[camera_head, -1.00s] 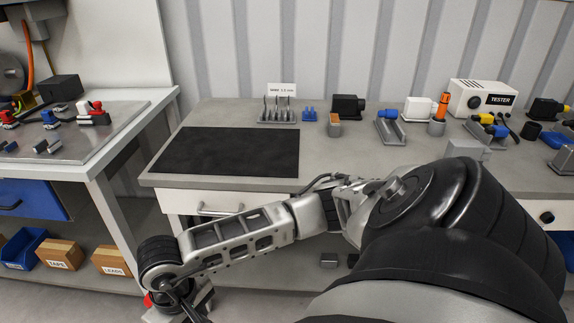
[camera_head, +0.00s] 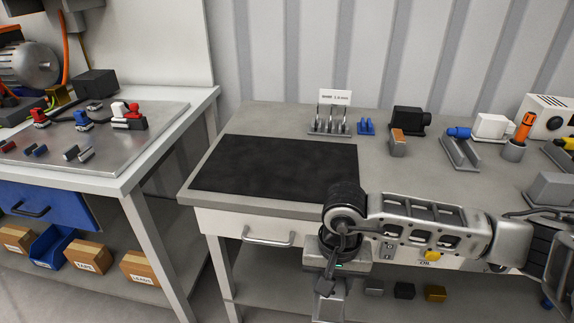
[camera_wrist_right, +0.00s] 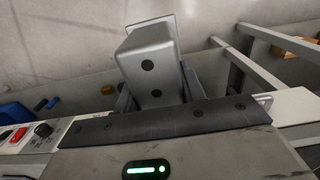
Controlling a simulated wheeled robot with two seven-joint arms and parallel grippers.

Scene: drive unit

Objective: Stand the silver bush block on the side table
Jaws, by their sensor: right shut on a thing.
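My right gripper (camera_wrist_right: 158,92) is shut on a silver block (camera_wrist_right: 150,62) with dark round holes in its face and a pale flat plate at its far end. In the head view my right arm comes in from the right, and its gripper (camera_head: 329,288) points down in front of the middle bench. The block's lower part runs out of the head view. A table that may be the side table (camera_head: 170,140) stands at the left, with a grey metal plate on top. My left gripper is not in view.
The middle bench (camera_head: 270,208) has a black mat (camera_head: 280,167) at its left and several fixtures and tools behind and to the right. A gap separates the two tables. Small silver, black and brass blocks (camera_head: 404,290) sit low under the bench. Boxes (camera_head: 88,256) fill the left shelf.

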